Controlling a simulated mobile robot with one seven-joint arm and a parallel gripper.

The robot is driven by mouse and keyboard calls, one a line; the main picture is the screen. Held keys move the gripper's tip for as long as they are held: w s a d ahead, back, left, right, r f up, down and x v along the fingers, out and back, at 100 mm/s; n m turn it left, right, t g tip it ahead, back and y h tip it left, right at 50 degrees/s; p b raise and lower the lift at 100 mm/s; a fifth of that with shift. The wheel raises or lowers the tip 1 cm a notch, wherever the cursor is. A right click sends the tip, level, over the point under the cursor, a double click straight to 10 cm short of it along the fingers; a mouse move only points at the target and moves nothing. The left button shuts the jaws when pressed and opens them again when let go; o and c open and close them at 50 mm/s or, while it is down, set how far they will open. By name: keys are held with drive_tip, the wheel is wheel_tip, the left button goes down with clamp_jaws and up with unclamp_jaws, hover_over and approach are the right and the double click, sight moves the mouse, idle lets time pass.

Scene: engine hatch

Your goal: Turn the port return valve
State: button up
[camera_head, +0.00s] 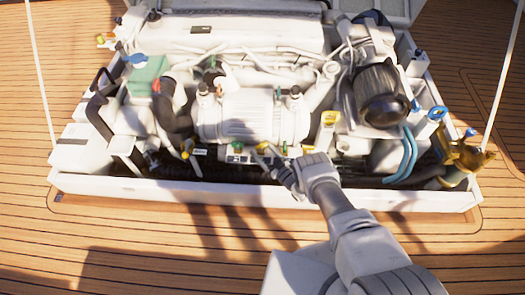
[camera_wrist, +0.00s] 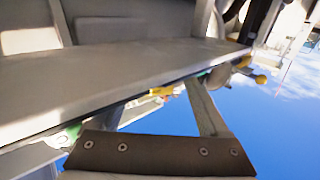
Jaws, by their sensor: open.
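My gripper (camera_head: 268,157) reaches over the hatch's front edge to the front of the white engine (camera_head: 250,120). It is open, with its fingers among a row of small valves. A yellow handle (camera_head: 262,147) is by the fingertips and a green one (camera_head: 237,147) is just left of them. In the wrist view, a yellow handle (camera_wrist: 162,91) shows between the two fingers, under a grey ledge. A green part (camera_wrist: 66,135) is left of the fingers. I cannot tell whether the fingers touch a handle. The labels are too small to read, so I cannot tell which is the port return valve.
The white hatch rim (camera_head: 130,190) runs along the front. Blue handles (camera_head: 437,113), blue hoses (camera_head: 408,150) and a gold fitting (camera_head: 465,158) are at the right. A green box (camera_head: 146,78) and dark hoses (camera_head: 172,110) are at the left. The wooden deck (camera_head: 150,240) in front is clear.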

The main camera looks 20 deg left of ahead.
drive_tip(key=shift+w+a+r, duration=0.2)
drive_tip(key=shift+a, duration=0.1)
